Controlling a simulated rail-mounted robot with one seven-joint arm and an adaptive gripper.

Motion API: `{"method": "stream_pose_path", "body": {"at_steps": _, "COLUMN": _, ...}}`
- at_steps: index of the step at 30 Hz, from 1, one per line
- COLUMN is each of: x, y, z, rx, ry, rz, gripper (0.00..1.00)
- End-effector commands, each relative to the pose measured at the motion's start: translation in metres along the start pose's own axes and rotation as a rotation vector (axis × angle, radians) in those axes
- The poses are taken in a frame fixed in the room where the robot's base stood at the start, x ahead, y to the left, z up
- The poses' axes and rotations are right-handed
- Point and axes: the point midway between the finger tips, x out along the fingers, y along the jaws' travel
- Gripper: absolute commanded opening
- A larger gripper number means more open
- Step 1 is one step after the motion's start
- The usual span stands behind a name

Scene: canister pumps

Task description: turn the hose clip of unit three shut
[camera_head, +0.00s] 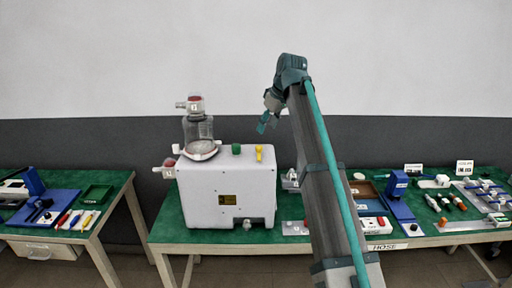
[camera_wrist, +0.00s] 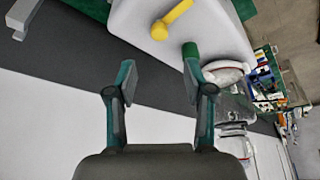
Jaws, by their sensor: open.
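A white pump box (camera_head: 225,190) stands on a green-topped table. On its top are a yellow lever-like piece (camera_head: 259,153), a green knob (camera_head: 236,149) and a clear canister (camera_head: 199,130). I cannot tell for sure which part is the hose clip, or read a unit number. In the wrist view the yellow piece (camera_wrist: 172,19) lies on the box top (camera_wrist: 215,22), with the green knob (camera_wrist: 191,50) nearby. My gripper (camera_head: 264,122) is in the air above the box's right side, apart from it. Its two fingers (camera_wrist: 157,80) are spread with nothing between them.
Red-capped fittings sit on the canister top (camera_head: 194,101) and at the box's left side (camera_head: 168,169). A blue stand (camera_head: 398,200) and several small parts lie on the table to the right. A separate table (camera_head: 70,230) stands at left beyond a gap.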

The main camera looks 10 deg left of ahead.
Motion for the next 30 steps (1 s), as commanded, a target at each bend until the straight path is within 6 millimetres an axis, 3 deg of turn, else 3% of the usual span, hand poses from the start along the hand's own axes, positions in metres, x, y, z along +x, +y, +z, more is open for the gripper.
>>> {"method": "stream_pose_path", "body": {"at_steps": 15, "x": 0.08, "y": -0.001, "z": 0.001, "rx": 0.001, "ry": -0.002, "rz": -0.002, "gripper": 0.52}}
{"method": "stream_pose_path", "body": {"at_steps": 21, "x": 0.096, "y": 0.0, "z": 0.001, "rx": 0.002, "ry": -0.001, "rz": 0.0, "gripper": 0.52}}
{"method": "stream_pose_path", "body": {"at_steps": 30, "x": 0.099, "y": 0.0, "z": 0.001, "rx": 0.002, "ry": -0.001, "rz": 0.0, "gripper": 0.52}}
